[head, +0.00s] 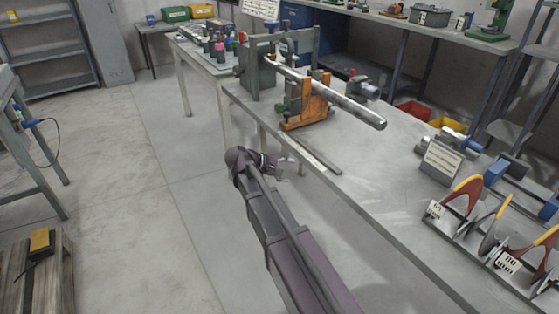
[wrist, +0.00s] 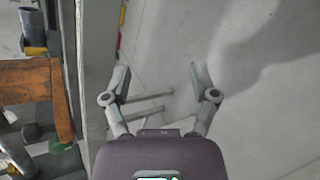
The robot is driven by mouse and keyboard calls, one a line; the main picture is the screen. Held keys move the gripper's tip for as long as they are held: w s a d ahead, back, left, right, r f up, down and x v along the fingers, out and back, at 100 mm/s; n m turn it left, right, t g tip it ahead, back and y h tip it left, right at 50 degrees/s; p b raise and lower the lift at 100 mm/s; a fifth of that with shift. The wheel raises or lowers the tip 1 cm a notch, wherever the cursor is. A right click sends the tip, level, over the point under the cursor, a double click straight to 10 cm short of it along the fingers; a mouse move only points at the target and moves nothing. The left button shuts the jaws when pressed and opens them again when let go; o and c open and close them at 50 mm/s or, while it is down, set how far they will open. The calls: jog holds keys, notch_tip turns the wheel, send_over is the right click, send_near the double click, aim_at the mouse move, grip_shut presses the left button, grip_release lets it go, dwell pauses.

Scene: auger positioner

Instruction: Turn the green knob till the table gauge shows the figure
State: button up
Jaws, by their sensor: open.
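My gripper (head: 276,168) is beside the near edge of the workbench, over the floor, in the head view. In the wrist view my gripper (wrist: 161,80) is open, with nothing between its fingers. The grey-green positioner (head: 258,76) stands on the bench beyond it, with a long steel shaft (head: 345,97) running through toward the right. An orange bracket (head: 306,105) carries the shaft. It also shows in the wrist view (wrist: 28,80), left of the gripper.
The workbench (head: 385,185) has a bare stretch in front of the shaft. A flat bar (head: 314,153) lies along its near edge. A printed card (head: 442,158) and a rack of red and yellow-edged discs (head: 492,228) stand at right.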

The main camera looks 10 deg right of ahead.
jog(key=s+d+f+m+g+y, duration=0.1)
jog(key=s+f+m+y, duration=0.2)
jog(key=s+y, duration=0.3)
jog(key=s+d+f+m+g+y, duration=0.1)
jog(key=s+f+m+y, duration=0.3)
jog(key=s, duration=0.9)
jog(key=shift+f+y, duration=0.9)
jog(key=shift+f, duration=0.3)
jog(key=shift+c, duration=1.3)
jog(key=shift+s+a, duration=0.1)
